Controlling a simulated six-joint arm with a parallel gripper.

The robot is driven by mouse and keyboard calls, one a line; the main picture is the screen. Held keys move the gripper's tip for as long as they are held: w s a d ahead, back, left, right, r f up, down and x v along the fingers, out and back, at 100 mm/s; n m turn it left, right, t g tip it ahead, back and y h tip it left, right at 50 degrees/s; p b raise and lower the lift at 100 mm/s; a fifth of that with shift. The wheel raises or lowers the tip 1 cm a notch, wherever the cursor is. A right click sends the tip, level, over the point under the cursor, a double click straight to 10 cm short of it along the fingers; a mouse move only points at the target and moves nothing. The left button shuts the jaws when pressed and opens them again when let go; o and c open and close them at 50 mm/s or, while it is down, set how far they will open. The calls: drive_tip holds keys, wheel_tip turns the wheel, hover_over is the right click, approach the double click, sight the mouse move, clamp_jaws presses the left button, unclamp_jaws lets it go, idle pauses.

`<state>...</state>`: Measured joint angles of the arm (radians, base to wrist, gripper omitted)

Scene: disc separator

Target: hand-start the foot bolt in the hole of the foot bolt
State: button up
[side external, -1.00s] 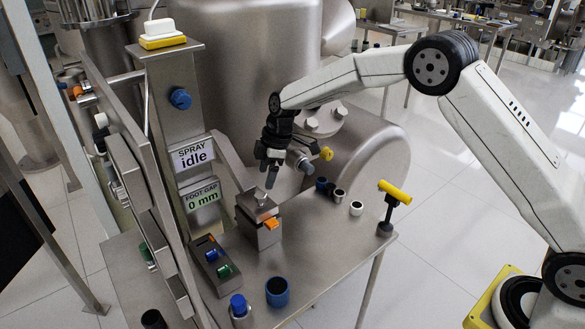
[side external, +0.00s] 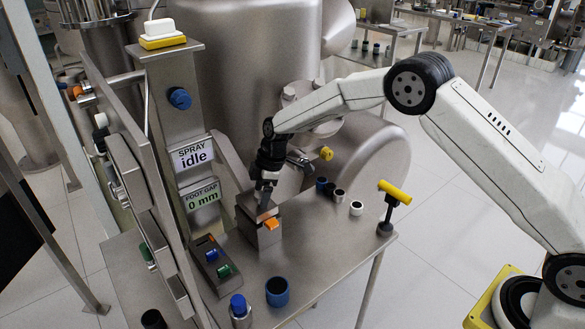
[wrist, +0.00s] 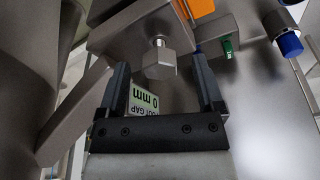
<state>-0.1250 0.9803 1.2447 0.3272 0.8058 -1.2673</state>
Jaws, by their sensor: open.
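The foot bolt, a grey metal bolt with a hex head (wrist: 159,64), stands in the top of a small steel block (side external: 259,230) on the bench. The wrist view shows its head toward the camera and a short piece of shank at the block. My gripper (side external: 266,204) points down at the block top. In the wrist view my gripper (wrist: 160,72) is open, with one finger on each side of the bolt head and a gap visible on both sides. The fingers hide the bolt in the side view. I cannot make out the bolt's hole.
A yellow-topped T-handle post (side external: 389,207) stands right. A sign (side external: 201,196) reads "FOOT GAP 0 mm".

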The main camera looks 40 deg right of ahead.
clamp_jaws()
drive_tip(key=shift+m+t, duration=0.4)
drive_tip(key=shift+m, duration=1.3)
drive_tip(key=shift+s+m, duration=0.1)
drive_tip(key=shift+m, duration=0.2)
drive_tip(key=shift+m+h, duration=0.4)
drive_tip(key=shift+m, duration=0.2)
drive_tip(key=shift+m+t, duration=0.3)
drive_tip(key=shift+m, duration=0.1)
drive_tip(key=shift+a+m, duration=0.1)
drive_tip(key=shift+m, duration=0.2)
drive_tip(key=shift+r+m+h, duration=0.1)
drive_tip(key=shift+m+h, duration=0.3)
drive_tip(key=shift+m, duration=0.9)
